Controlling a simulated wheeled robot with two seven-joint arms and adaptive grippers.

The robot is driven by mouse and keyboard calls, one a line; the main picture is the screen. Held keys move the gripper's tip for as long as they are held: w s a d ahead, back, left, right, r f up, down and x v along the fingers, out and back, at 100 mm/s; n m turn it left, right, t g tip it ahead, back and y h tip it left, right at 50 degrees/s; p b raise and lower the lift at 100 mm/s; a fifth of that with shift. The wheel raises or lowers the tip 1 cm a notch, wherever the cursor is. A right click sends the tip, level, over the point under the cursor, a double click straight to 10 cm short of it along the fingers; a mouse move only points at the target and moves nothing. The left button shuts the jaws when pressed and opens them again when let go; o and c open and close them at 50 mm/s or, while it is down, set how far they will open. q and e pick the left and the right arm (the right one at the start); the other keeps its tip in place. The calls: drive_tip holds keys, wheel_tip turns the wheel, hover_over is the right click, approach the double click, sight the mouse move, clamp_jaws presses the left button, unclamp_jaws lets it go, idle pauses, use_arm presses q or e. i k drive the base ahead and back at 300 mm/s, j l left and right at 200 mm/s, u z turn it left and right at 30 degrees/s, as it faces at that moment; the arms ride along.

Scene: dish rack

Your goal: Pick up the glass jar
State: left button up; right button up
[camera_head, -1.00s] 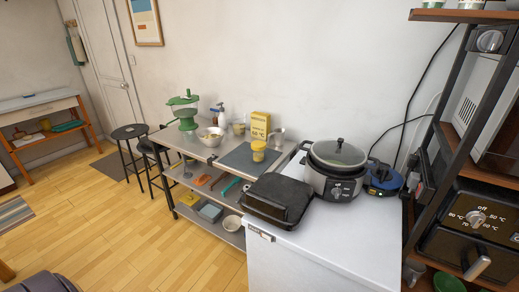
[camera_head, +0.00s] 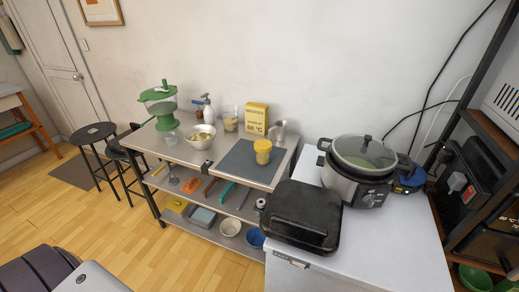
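A small yellow jar with a yellow lid (camera_head: 263,151) stands upright on the dark grey mat (camera_head: 241,165) on the steel table. A clear glass container (camera_head: 231,122) with pale contents stands behind it to the left, near the wall. I cannot tell for certain which of these two is the glass jar. Neither of my grippers is in view.
Beside the jars stand a yellow box (camera_head: 255,119), a metal jug (camera_head: 278,132), a bowl (camera_head: 201,138) and a green-topped appliance (camera_head: 160,105). A black appliance (camera_head: 301,217) and a cooker (camera_head: 358,170) stand on the white cabinet (camera_head: 375,250) at right. Stools (camera_head: 95,135) stand left.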

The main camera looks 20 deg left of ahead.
sight(262, 159)
drive_tip(key=i+j+z, duration=0.1)
drive_tip(key=j, duration=0.55)
drive_tip(key=j+z, duration=0.15)
drive_tip(key=j, duration=0.45)
drive_tip(key=j+z, duration=0.1)
drive_tip(key=j, duration=0.5)
drive_tip(key=k+j+z, duration=0.15)
drive_tip(key=j, duration=0.45)
drive_tip(key=j+z, duration=0.1)
drive_tip(key=j, duration=0.5)
drive_tip(key=k+j+z, duration=0.1)
drive_tip(key=j, duration=0.5)
drive_tip(key=j+z, duration=0.35)
drive_tip(key=j, duration=1)
drive_tip(key=k, duration=0.05)
